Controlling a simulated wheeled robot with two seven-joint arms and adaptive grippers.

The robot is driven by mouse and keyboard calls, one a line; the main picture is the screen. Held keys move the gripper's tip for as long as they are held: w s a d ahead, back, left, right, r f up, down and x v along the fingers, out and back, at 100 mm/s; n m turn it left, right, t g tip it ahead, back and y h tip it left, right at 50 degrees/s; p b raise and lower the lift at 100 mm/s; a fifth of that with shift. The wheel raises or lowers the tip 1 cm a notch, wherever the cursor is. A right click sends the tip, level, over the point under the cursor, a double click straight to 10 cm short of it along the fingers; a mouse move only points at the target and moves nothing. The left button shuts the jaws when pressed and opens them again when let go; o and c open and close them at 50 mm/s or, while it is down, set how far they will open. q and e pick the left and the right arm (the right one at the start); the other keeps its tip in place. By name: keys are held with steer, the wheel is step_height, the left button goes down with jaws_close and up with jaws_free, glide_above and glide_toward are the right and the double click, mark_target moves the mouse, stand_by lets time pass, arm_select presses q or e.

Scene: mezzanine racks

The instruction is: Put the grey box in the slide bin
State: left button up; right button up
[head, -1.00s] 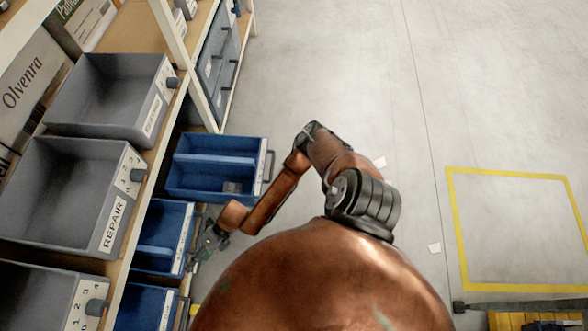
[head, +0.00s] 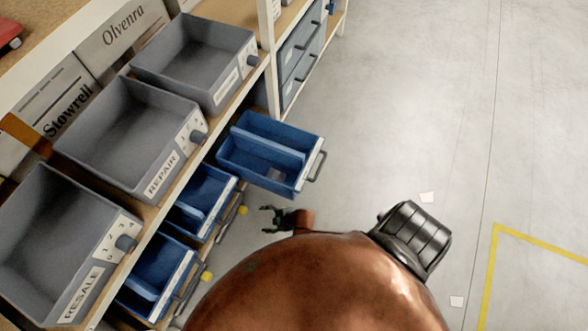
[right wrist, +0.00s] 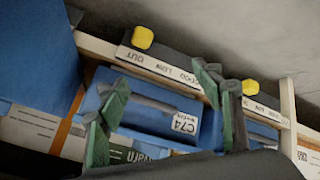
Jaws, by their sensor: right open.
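The pulled-out blue slide bin (head: 303,178) sticks out from the rack in the head view, split lengthwise by a divider. My left gripper is not in view.
Grey bins stand on the shelf above, including REPAIR (head: 165,178) and RESALE (head: 82,293). Lower blue bins (head: 190,220) sit in the rack beside my right gripper, with yellow knobs (head: 243,210) nearby.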

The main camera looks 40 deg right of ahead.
steer(key=s+d+f+m+g+h, duration=0.1)
steer(key=s+d+f+m, duration=0.1)
steer(key=s+d+f, duration=0.3)
steer(key=s+d+f+m+g+h, duration=0.1)
steer(key=s+d+f+m, duration=0.15)
steer(key=s+f, duration=0.4)
steer(key=s+d+f+m+g, duration=0.2)
steer(key=s, duration=1.1)
steer(key=s+d+f+m+g+h, duration=0.1)
steer(key=s+d+f+m+g, duration=0.1)
steer(key=s, duration=1.1)
steer(key=s+d+f+m+g+h, duration=0.1)
steer(key=s+d+f+m+g, duration=0.1)
steer(key=s, duration=1.1)
steer(key=shift+d+f+m, duration=0.45)
steer(key=shift+d+f, duration=0.15)
steer(key=shift+d, duration=0.05)
steer(key=shift+c, duration=0.2)
